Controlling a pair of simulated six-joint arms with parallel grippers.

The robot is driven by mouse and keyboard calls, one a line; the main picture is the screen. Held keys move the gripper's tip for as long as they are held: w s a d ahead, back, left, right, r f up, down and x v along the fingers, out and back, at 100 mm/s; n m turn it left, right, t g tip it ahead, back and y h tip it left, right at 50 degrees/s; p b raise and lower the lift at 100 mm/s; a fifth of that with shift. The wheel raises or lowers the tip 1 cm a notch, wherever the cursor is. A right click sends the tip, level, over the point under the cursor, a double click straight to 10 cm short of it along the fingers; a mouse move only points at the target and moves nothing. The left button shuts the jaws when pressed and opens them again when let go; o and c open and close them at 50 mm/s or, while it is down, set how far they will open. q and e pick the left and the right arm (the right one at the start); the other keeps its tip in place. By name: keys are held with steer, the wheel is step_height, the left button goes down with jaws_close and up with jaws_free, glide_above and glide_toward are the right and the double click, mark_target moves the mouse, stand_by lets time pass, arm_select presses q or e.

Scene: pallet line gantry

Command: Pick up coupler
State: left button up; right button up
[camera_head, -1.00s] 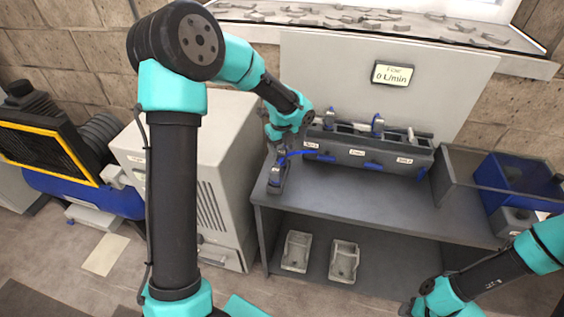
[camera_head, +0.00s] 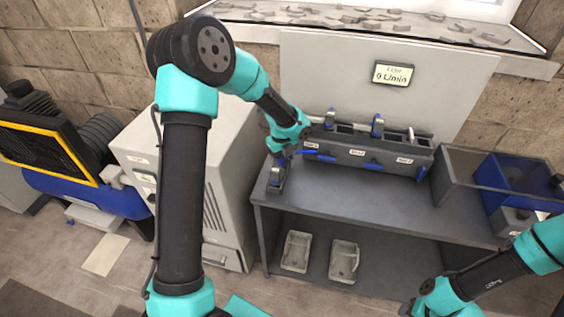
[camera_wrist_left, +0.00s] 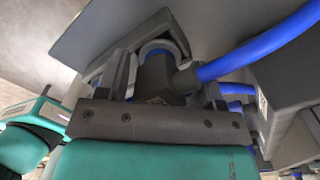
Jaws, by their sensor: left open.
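A dark grey coupler-like body (camera_wrist_left: 157,78) with a thick blue hose (camera_wrist_left: 265,42) shows close up in the left wrist view. It sits between the jaws of my left gripper; whether they touch it is unclear. In the head view my left gripper (camera_head: 281,157) is open and low over the bench's left end, just left of the manifold. It hides most of the coupler there. A small grey and blue part (camera_head: 276,180) stands just in front of it. My right gripper (camera_head: 408,306) is low at the bottom right, too small to read.
The grey manifold box (camera_head: 350,155) with labels and blue levers stands at the back of the bench (camera_head: 370,205). Two grey trays (camera_head: 297,252) lie on the lower shelf. The bench's front middle is clear.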

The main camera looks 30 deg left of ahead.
arm_select(q)
steer(key=c, duration=1.1)
steer(key=shift+o, duration=0.2)
steer(key=shift+r, duration=0.1)
step_height(320, 180, up, 10)
steer(key=shift+f, duration=0.1)
stand_by(0.4)
